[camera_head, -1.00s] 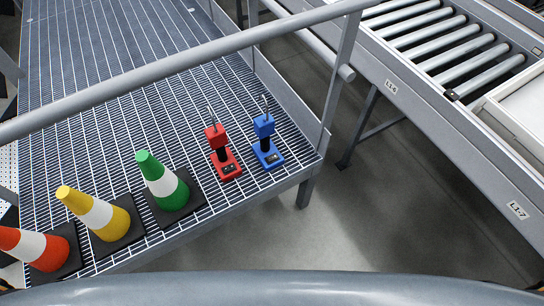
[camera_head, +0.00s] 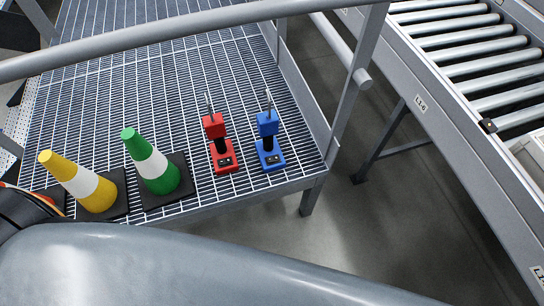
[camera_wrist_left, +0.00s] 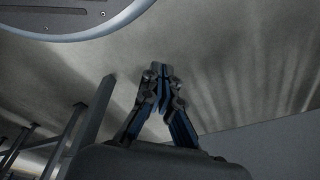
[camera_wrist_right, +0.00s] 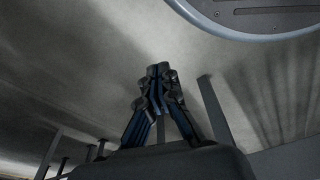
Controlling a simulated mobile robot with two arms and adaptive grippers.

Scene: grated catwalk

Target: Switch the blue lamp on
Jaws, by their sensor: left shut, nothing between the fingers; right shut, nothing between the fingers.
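The blue lamp (camera_head: 267,137) stands upright on the grated catwalk (camera_head: 205,75), near its front right corner. It has a blue base with a dark panel, a black neck, a blue head and a thin rod on top. My left gripper (camera_wrist_left: 160,72) is shut and empty in the left wrist view, over grey floor. My right gripper (camera_wrist_right: 158,72) is shut and empty in the right wrist view, also over floor. Neither gripper shows in the head view, and neither wrist view shows the lamp.
A similar red lamp (camera_head: 218,142) stands just left of the blue one. Green (camera_head: 152,162) and yellow (camera_head: 82,183) cones stand further left. A grey rail (camera_head: 190,27) crosses above the catwalk. A roller conveyor (camera_head: 475,60) runs at right, with open floor between.

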